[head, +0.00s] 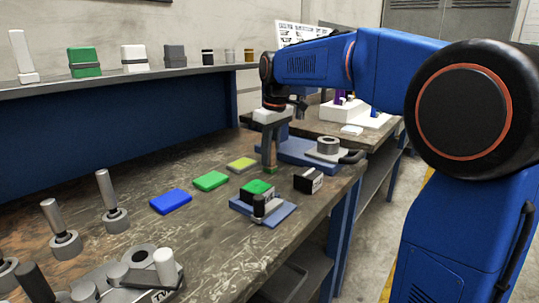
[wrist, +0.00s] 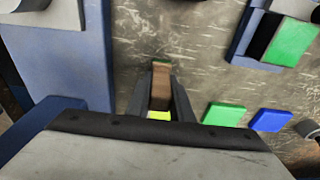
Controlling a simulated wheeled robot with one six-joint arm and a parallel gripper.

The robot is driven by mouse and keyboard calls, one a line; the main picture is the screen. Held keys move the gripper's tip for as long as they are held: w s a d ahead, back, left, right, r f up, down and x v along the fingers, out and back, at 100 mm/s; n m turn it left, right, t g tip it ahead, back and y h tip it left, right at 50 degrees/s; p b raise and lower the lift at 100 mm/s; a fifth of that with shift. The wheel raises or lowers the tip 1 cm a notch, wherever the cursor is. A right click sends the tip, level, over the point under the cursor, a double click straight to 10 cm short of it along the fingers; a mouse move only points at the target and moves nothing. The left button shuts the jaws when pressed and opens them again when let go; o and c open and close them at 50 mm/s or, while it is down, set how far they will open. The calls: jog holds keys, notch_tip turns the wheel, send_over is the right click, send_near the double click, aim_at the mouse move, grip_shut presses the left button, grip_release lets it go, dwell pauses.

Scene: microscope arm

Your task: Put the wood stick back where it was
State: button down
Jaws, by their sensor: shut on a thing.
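My gripper (head: 270,158) points down over the workbench, between the yellow block and the blue base plate. In the wrist view my gripper (wrist: 160,92) has its dark fingers shut on a brown wood stick (wrist: 161,80). The stick stands about upright between the fingers, and its lower end (head: 269,169) shows under them in the head view, low over the bench. I cannot tell whether it touches the bench top. The fingers hide much of the stick.
A yellow block (head: 241,164), a green block (head: 210,181) and a blue block (head: 171,202) lie left of my gripper. A blue fixture (head: 278,215) with a green block stands in front. A blue base plate (head: 298,147) lies behind. A black-and-white block (head: 308,180) is at right.

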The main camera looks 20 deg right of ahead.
jog(key=shift+f, duration=0.1)
jog(key=c, duration=1.6)
grip_release()
jog(key=shift+o, duration=0.2)
jog(key=r, duration=0.8)
jog(key=s+d+r, duration=0.1)
jog(key=r, duration=0.3)
jog(key=shift+s+r, duration=0.1)
